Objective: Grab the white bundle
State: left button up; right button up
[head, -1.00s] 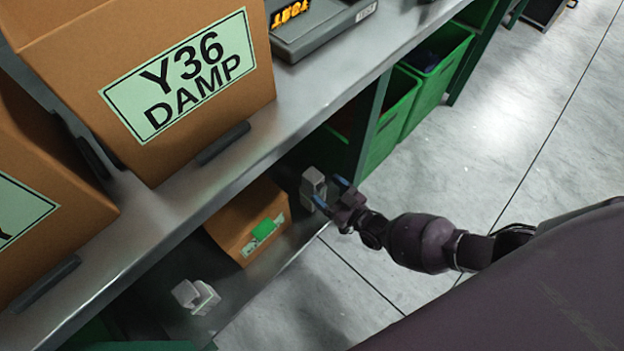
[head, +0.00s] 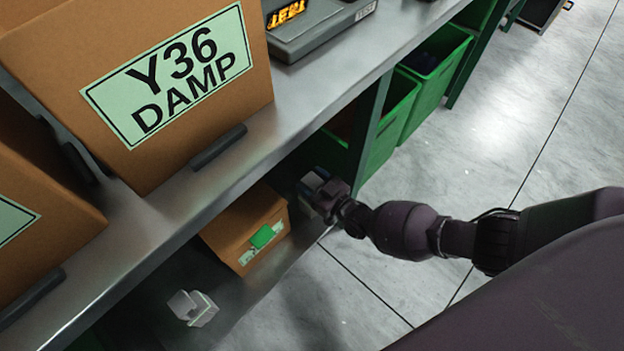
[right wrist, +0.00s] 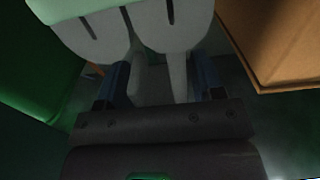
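A pale white-grey bundle, seen close up in the right wrist view (right wrist: 178,28), has dark slits in its surface. In the head view it stands on the lower shelf and is mostly hidden by my right gripper (head: 313,186). In the right wrist view the blue fingers of this gripper (right wrist: 160,85) are spread apart, with pale parts of the bundle between them. Whether the fingers touch it cannot be told. A second white bundle (head: 193,307) sits on the lower shelf at the bottom left, apart from the gripper. My left gripper is not in view.
A cardboard box (head: 240,225) with a green tag stands on the lower shelf between the two bundles. The metal upper shelf (head: 255,150) overhangs, carrying a box marked Y36 DAMP (head: 60,60). Green bins (head: 395,115) stand beyond the shelf post.

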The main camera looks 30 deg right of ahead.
jog(key=c, duration=1)
